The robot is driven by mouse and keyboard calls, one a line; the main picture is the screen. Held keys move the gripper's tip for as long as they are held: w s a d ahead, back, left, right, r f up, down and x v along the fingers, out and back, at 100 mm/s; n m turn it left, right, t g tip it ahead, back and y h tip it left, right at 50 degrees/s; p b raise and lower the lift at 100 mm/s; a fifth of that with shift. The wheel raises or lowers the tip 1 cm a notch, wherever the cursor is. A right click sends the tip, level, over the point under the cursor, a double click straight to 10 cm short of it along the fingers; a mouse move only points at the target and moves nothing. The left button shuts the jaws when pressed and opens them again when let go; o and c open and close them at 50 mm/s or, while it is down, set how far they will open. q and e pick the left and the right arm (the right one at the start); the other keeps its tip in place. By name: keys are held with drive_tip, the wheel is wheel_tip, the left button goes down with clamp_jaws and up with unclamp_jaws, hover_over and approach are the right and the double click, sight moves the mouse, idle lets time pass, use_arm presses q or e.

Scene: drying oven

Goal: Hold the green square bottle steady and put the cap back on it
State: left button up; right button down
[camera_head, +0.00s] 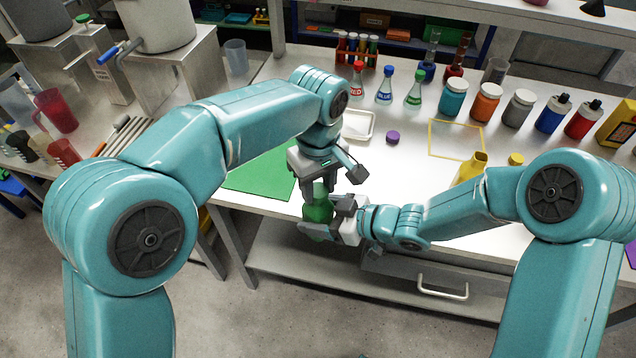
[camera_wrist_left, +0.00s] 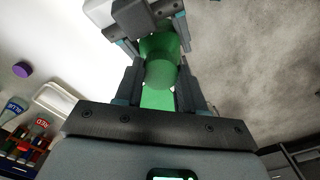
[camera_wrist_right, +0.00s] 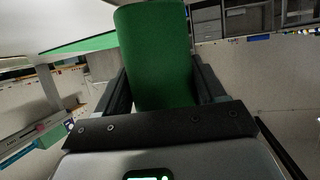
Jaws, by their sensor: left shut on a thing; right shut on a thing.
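The green bottle (camera_head: 318,211) is held in the air in front of the table's front edge. My left gripper (camera_head: 321,180) points down from above and is shut on its upper part; in the left wrist view, the green end (camera_wrist_left: 162,72) lies between the fingers. No separate cap can be made out there. My right gripper (camera_head: 330,217) comes in from the right and is shut on the body, which also fills the space between the fingers in the right wrist view (camera_wrist_right: 157,50). A purple cap (camera_head: 392,137) lies on the table, apart from both grippers.
A green mat (camera_head: 262,172) lies left of the grippers, a white tray (camera_head: 357,125) behind them. A yellow outline (camera_head: 456,141) marks bare table. Flasks (camera_head: 385,86) and jars (camera_head: 453,98) line the back. A yellow bottle (camera_head: 473,168) stands near my right arm. A drawer handle (camera_head: 442,289) juts out below.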

use_arm(q)
drive_tip(key=m, duration=1.4)
drive_tip(key=shift+m, duration=0.4)
drive_tip(key=o, duration=1.2)
drive_tip(key=shift+o, duration=0.2)
wheel_tip(320, 180, up, 12)
